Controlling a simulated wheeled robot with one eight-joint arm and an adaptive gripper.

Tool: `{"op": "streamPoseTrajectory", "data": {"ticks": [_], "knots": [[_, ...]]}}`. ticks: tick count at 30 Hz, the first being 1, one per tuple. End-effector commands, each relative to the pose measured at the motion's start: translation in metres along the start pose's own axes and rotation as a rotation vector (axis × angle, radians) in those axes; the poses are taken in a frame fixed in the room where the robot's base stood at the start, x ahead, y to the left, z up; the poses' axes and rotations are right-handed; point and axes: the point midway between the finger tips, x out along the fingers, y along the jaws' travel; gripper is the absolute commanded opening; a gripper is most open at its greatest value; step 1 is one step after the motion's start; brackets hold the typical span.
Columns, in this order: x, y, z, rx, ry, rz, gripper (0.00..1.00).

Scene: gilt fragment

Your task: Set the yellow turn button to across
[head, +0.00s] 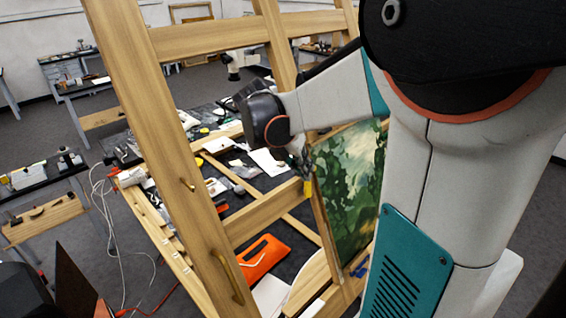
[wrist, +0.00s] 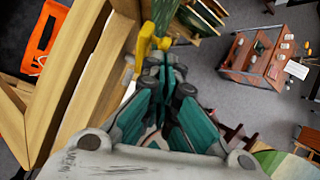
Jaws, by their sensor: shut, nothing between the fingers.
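The yellow turn button (head: 308,187) sits on the wooden frame beside the green painting (head: 350,180). In the wrist view the yellow turn button (wrist: 147,42) shows close up at the frame's edge, right at my fingertips. Its exact angle is hard to tell, as my fingers partly cover it. My gripper (head: 303,165) is just above the button in the head view, mostly hidden by my arm. In the wrist view my gripper (wrist: 168,66) is shut and empty, its tips touching or nearly touching the button.
Wooden frame bars (head: 165,150) stand between my body and the cluttered dark table. A brass handle (head: 227,278) is on the near post. An orange object (head: 262,257) lies low behind the frame. Side benches (head: 45,217) stand at left, with open grey floor around.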

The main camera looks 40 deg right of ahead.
Motion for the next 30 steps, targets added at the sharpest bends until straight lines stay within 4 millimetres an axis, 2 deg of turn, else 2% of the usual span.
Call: {"op": "streamPoseTrajectory", "data": {"ticks": [20,30], "knots": [[0.004,-0.003,0.01,0.018,0.096,0.017,0.0],[0.016,-0.007,0.025,0.019,0.096,0.016,0.0]]}}
